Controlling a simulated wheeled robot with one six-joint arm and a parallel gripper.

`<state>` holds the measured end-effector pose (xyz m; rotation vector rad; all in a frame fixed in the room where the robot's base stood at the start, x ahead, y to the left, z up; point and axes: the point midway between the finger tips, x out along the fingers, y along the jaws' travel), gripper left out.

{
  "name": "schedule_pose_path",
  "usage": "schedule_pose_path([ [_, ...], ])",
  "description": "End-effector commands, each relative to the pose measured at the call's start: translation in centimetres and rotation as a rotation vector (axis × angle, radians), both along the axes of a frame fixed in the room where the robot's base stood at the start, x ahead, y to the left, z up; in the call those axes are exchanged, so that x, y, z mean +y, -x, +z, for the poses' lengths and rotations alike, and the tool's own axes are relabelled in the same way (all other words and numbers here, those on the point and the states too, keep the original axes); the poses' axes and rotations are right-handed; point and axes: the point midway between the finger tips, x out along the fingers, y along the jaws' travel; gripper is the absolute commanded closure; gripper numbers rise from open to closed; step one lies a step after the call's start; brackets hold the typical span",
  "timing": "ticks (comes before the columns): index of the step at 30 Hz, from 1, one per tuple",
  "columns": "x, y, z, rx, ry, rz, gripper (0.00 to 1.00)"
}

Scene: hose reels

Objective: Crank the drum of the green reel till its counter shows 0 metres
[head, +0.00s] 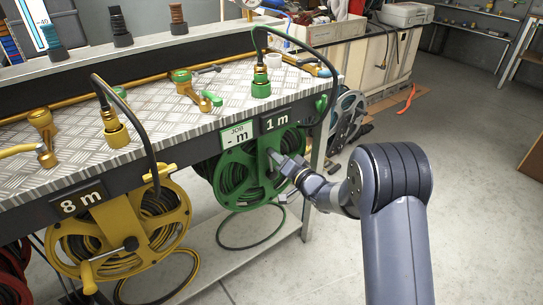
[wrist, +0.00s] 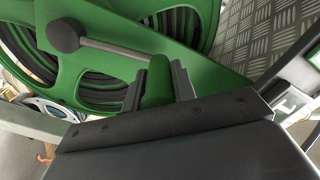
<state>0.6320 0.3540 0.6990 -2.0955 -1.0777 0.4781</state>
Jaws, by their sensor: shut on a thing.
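The green reel (head: 232,190) hangs under the bench front, dark hose wound on its drum. Its counter (head: 275,121) reads 1 m. A white job tag (head: 237,134) beside the counter reads JOB and "- m". In the wrist view the reel's drum (wrist: 120,90) fills the upper left, with a dark hub knob (wrist: 65,35) and a grey crank arm (wrist: 110,48). My gripper (head: 276,158) is at the right side of the reel. In the wrist view its jaws (wrist: 158,88) are shut on the green crank handle (wrist: 157,78).
A yellow reel (head: 120,240) with an 8 m counter (head: 82,201) hangs to the left. The bench top (head: 150,105) holds brass and green fittings. A dark hose arches from the green fitting (head: 261,86). A hose loop lies below the green reel. Open floor (head: 480,190) lies right.

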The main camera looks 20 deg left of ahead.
Motion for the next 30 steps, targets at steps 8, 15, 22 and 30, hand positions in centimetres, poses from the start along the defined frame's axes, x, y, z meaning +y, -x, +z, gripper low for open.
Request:
schedule_pose_path([
  [8, -0.77, -1.06, 0.21, -0.006, 0.002, -0.002, 1.0],
  [15, -0.91, -1.28, 0.11, -0.006, 0.004, -0.002, 1.0],
  [22, -0.91, -1.26, 0.04, -0.006, 0.004, -0.002, 1.0],
  [30, -0.88, -1.22, 0.03, -0.006, 0.004, -0.001, 0.59],
])
